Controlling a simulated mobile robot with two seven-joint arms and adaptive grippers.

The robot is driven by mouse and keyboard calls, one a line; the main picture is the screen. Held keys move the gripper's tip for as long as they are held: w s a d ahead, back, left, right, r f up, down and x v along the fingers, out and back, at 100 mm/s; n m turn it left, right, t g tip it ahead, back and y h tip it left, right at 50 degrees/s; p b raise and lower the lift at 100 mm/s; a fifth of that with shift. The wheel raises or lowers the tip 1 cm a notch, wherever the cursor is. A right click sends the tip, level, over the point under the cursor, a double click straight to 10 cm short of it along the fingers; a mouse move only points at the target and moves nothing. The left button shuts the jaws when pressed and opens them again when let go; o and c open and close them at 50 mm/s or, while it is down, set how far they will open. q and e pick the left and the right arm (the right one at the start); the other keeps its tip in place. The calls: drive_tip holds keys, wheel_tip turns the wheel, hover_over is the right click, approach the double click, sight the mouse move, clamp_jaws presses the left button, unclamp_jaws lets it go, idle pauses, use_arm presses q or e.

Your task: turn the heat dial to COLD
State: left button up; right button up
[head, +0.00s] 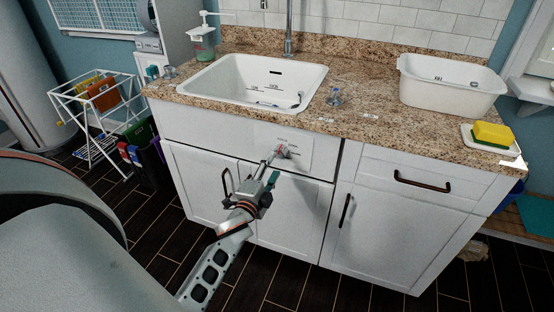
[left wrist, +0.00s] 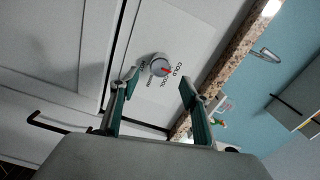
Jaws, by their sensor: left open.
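The heat dial (head: 282,151) is a small round grey knob on a white panel at the front of the sink cabinet. My left gripper (head: 270,162) is open in front of the dial. In the left wrist view its fingertips (left wrist: 162,79) are spread, one close beside the dial; contact is unclear. My right gripper is out of view.
Above the panel is the granite counter (head: 375,136) with a white sink (head: 215,84). A white tub (head: 450,92) and a yellow sponge (head: 493,133) stand at the right. Dark cabinet handles (head: 422,184) stick out nearby. A drying rack (head: 97,108) is at the left.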

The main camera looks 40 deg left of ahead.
use_arm(q)
drive_tip(key=shift+v, duration=2.75)
drive_tip(key=shift+d, duration=0.1)
